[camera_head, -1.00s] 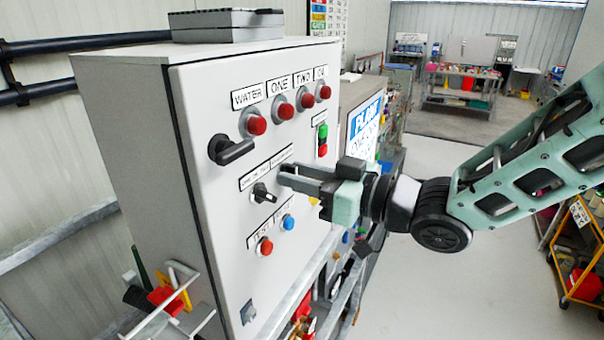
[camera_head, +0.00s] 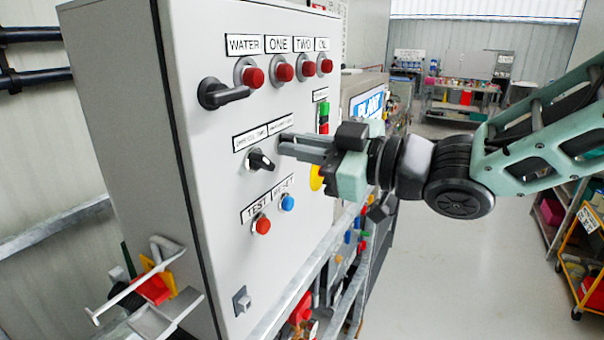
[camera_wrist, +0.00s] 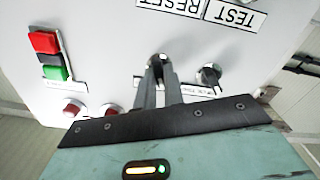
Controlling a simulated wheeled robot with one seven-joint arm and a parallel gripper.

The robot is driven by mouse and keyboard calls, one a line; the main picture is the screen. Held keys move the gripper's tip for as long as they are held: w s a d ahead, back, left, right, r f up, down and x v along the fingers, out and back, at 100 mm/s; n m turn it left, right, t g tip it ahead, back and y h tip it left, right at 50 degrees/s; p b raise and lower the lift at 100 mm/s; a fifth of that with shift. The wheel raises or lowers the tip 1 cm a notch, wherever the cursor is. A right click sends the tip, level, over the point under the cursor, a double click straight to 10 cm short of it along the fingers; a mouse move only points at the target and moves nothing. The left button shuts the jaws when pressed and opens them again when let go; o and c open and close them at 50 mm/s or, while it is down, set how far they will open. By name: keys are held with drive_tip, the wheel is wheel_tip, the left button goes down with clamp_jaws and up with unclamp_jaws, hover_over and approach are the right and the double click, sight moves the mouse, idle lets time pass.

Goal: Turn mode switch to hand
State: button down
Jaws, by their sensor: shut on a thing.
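The grey control panel (camera_head: 190,200) has two black rotary switches in a middle row under white labels. The left one (camera_head: 261,160) is clear of my gripper, its pale pointer slanting; it also shows in the wrist view (camera_wrist: 210,73). My gripper (camera_head: 287,146) reaches in from the right, its fingers at the panel below the second label (camera_head: 281,124). In the wrist view, which is upside down, my fingers (camera_wrist: 157,68) are closed on the second switch (camera_wrist: 157,59). The fingers hide most of that knob and its setting. The small label text is too blurred to read.
Red lamps (camera_head: 285,72) and a black handle (camera_head: 223,94) sit above the switches. A red button (camera_head: 262,224) and a blue button (camera_head: 287,202) sit below. A green-and-red button pair (camera_head: 323,118) is right of them. Open floor (camera_head: 460,270) lies to the right.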

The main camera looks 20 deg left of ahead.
drive_tip(key=n+b, duration=0.4)
drive_tip(key=b, duration=0.1)
drive_tip(key=shift+b, duration=0.3)
drive_tip(key=shift+n, duration=0.3)
drive_tip(key=c, duration=1.5)
unclamp_jaws()
drive_tip(key=shift+d, duration=0.1)
drive_tip(key=s+d+b, duration=0.1)
drive_tip(key=d+b, duration=0.2)
drive_tip(key=d, duration=1.4)
drive_tip(key=shift+s+b, duration=0.25)
drive_tip(key=shift+b, duration=0.15)
